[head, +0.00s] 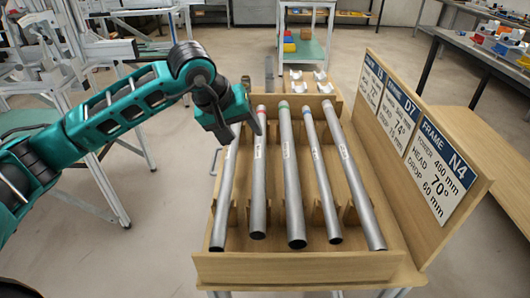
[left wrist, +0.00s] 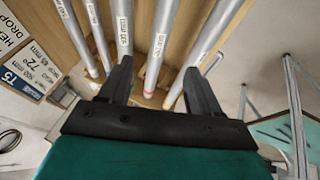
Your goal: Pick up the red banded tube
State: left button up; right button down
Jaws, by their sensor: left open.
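The red banded tube (head: 258,180) is a grey metal tube with a red band near its far end. It lies in the wooden rack (head: 300,268), second from the left. My left gripper (head: 243,130) is open above the far end of the rack, near that band. In the left wrist view, the tube (left wrist: 159,45) with its reddish band runs between the spread fingers (left wrist: 158,66). The fingers are apart from each other, and I cannot tell how far down they reach beside the tube. My right gripper is not in view.
A plain-looking tube (head: 226,190) lies close on the left, and a green banded tube (head: 292,190) on the right. More tubes lie further right. A wooden sign board (head: 425,130) stands along the right side. White holders (head: 297,82) sit behind the rack.

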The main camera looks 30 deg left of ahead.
aim_at(258, 152)
pick_arm(q)
jog(key=x, duration=0.5)
jog(key=shift+d+f, duration=0.15)
jog(key=shift+f, duration=0.1)
jog(key=shift+w+x, duration=0.25)
jog(key=shift+x, duration=2.5)
jog(key=shift+r, duration=0.1)
grip_shut()
